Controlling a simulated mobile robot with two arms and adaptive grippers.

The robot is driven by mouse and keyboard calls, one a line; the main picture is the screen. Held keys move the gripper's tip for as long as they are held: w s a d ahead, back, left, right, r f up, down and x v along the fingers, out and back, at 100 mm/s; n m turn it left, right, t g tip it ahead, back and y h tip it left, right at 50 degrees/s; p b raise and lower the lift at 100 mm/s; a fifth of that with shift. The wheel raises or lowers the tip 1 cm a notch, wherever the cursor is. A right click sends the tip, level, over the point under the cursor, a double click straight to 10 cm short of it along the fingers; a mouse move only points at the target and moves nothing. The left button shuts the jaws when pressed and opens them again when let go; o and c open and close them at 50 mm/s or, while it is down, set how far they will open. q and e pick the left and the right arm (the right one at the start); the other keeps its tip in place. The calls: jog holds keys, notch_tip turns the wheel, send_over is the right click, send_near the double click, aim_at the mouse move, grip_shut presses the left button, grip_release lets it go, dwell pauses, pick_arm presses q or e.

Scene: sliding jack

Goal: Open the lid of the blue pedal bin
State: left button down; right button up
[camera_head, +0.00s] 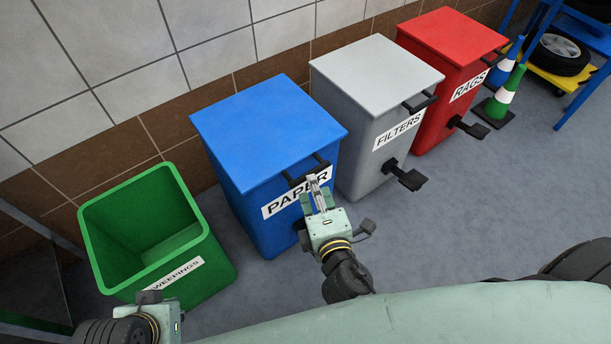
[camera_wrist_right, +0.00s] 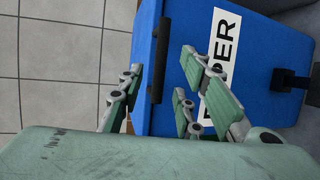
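The blue pedal bin (camera_head: 266,137), labelled PAPER, stands against the wall with its flat lid down. A black handle (camera_head: 306,173) is at the lid's front edge; it also shows in the right wrist view (camera_wrist_right: 158,62). My right gripper (camera_head: 318,188) is in front of the label, just below the handle. In the right wrist view its fingers (camera_wrist_right: 168,82) are spread, with the handle between them and nothing clamped. The bin's black pedal (camera_wrist_right: 292,79) shows at the right there. My left gripper is mostly cut off at the bottom left of the head view, its wrist (camera_head: 150,318) visible.
An open green bin (camera_head: 205,268) stands left of the blue one. A grey FILTERS bin (camera_head: 368,150) and a red RAGS bin (camera_head: 440,92) stand to the right. Green and blue cones (camera_head: 507,92) are at the far right. The floor (camera_head: 470,215) in front is clear.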

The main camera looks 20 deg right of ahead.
aim_at(309, 172)
jog(key=x, duration=0.6)
jog(key=shift+w+f, duration=0.1)
jog(key=shift+w, duration=0.15)
jog(key=shift+c, duration=0.5)
grip_shut()
